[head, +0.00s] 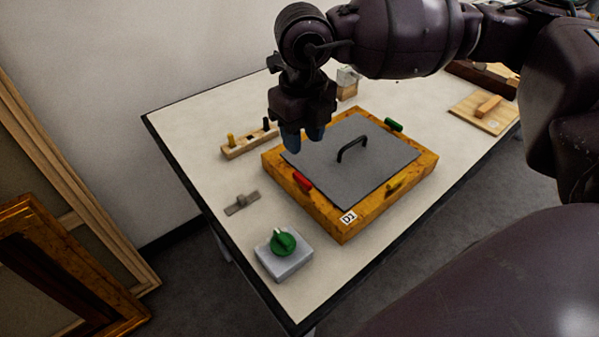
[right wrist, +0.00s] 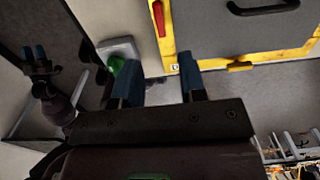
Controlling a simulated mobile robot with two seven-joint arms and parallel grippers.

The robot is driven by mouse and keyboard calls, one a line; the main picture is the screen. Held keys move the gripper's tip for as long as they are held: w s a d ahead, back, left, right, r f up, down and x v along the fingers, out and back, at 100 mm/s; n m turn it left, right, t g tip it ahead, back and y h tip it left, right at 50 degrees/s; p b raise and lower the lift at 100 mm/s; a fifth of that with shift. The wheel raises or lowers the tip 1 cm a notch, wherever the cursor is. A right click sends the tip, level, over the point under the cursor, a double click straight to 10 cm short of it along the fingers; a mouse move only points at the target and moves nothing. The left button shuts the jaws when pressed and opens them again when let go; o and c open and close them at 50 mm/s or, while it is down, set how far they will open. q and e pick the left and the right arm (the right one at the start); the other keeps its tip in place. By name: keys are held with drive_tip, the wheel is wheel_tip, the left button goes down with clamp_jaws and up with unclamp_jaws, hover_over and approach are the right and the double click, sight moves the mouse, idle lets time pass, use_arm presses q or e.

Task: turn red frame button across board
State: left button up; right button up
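The red button (head: 302,181) lies lengthwise along the left bar of the wooden frame (head: 325,220); it also shows in the right wrist view (right wrist: 159,18). The grey board (head: 340,190) with a black handle (head: 352,147) lies inside the frame. My right gripper (head: 303,138) is above the frame's back left part in the head view, apart from the red button. Its blue fingers stand apart and empty in the right wrist view (right wrist: 160,90). My left gripper (right wrist: 36,58) shows only in the right wrist view, away from the frame, its blue fingers apart.
A green button (head: 393,125) and a yellow button (head: 396,184) sit on other frame bars. A green knob on a grey box (head: 284,262), a grey metal piece (head: 242,203) and a wooden peg block (head: 248,143) stand left. A wooden board (head: 484,112) lies right.

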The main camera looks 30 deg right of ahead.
sight(302, 178)
wheel_tip(302, 178, down, 10)
drive_tip(key=shift+r+b, duration=0.1)
drive_tip(key=shift+b, duration=0.65)
clamp_jaws()
